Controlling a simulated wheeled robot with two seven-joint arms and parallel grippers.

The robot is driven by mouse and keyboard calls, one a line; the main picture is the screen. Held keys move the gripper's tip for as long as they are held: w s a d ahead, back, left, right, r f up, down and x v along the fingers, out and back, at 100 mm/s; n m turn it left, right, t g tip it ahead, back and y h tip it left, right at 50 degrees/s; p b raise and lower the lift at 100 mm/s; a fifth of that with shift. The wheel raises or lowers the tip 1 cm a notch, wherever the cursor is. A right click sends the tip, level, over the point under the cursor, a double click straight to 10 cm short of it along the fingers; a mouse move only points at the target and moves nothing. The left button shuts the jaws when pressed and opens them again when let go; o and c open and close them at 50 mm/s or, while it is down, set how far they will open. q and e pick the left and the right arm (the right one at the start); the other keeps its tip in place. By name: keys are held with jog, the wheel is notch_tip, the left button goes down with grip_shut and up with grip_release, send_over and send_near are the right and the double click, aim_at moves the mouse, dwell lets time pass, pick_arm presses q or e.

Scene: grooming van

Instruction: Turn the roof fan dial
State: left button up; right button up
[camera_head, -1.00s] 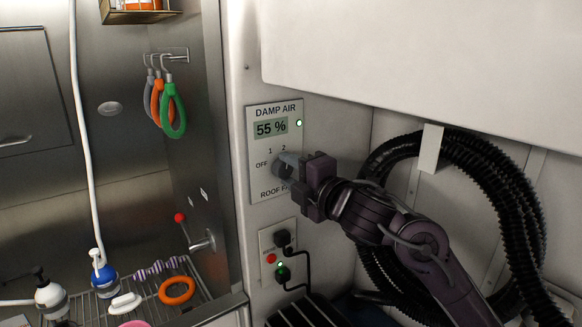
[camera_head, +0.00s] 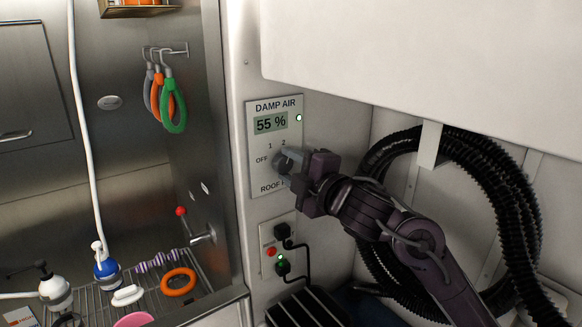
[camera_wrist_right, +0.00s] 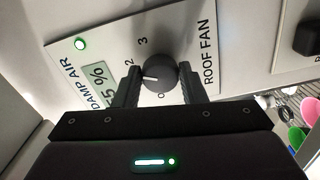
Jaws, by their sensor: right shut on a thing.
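The roof fan dial (camera_wrist_right: 158,72) is a round dark knob on a white wall panel (camera_head: 258,183), under the DAMP AIR display that reads 55 %. My right gripper (camera_head: 285,165) reaches it from the right. In the right wrist view the two dark fingers (camera_wrist_right: 159,84) stand on either side of the dial, shut on it. The dial's white mark points toward the left finger, just below the printed 2. The 3 shows above, and OFF is mostly hidden; I cannot see the 1 there. In the head view the gripper covers most of the dial. My left gripper is not in view.
Below the panel is a socket plate (camera_head: 268,252) with black plugs and cords. A ribbed black hose (camera_head: 500,190) hangs at right, and a white cabinet (camera_head: 420,60) overhangs above. At left is a steel tub with bottles and hanging loops (camera_head: 174,105).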

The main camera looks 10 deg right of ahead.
jog(key=o, duration=1)
jog(key=shift+d, duration=0.1)
jog(key=shift+c, duration=0.2)
jog(key=b+v, duration=0.1)
jog(key=v, duration=0.6)
jog(key=shift+s+b, duration=0.35)
jog(key=shift+d, duration=0.1)
